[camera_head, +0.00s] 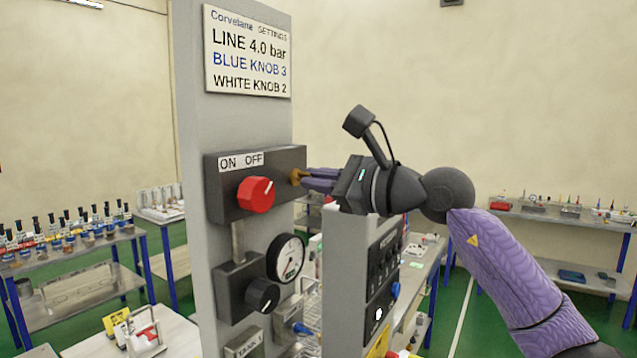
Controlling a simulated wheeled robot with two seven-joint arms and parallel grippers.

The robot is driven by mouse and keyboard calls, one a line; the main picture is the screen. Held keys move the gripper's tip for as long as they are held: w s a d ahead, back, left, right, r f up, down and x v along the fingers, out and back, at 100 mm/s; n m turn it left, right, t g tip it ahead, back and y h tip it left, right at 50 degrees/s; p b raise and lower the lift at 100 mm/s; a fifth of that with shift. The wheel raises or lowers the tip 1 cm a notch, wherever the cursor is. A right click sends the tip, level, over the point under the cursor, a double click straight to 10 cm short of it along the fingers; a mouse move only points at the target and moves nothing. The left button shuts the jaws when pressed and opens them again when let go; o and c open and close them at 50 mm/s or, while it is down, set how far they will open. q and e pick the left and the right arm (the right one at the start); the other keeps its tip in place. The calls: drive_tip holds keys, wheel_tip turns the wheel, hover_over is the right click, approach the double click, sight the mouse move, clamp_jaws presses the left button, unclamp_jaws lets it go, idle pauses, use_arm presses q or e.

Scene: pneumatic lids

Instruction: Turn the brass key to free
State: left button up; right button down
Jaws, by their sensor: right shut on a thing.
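The brass key (295,177) sticks out of the right side of a dark switch box (228,200) on a grey column. My right gripper (305,178) comes in from the right and is shut on the key. Its purple fingers hide part of the key, so I cannot tell the key's turned position. A red knob (256,194) is on the box's front, under an ON OFF label (241,161). My left gripper is not in view.
Below the box are a round gauge (287,257) and a black knob (262,295). A grey panel (352,270) stands close under my right wrist. A settings sign (248,50) is above. Bottle shelves (70,262) stand at the left, a bench (560,222) behind at the right.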

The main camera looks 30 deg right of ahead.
drive_tip(key=shift+n, duration=0.5)
drive_tip(key=c, duration=0.8)
unclamp_jaws()
drive_tip(key=shift+o, duration=0.2)
drive_tip(key=b+v, duration=0.5)
drive_tip(key=v, duration=0.5)
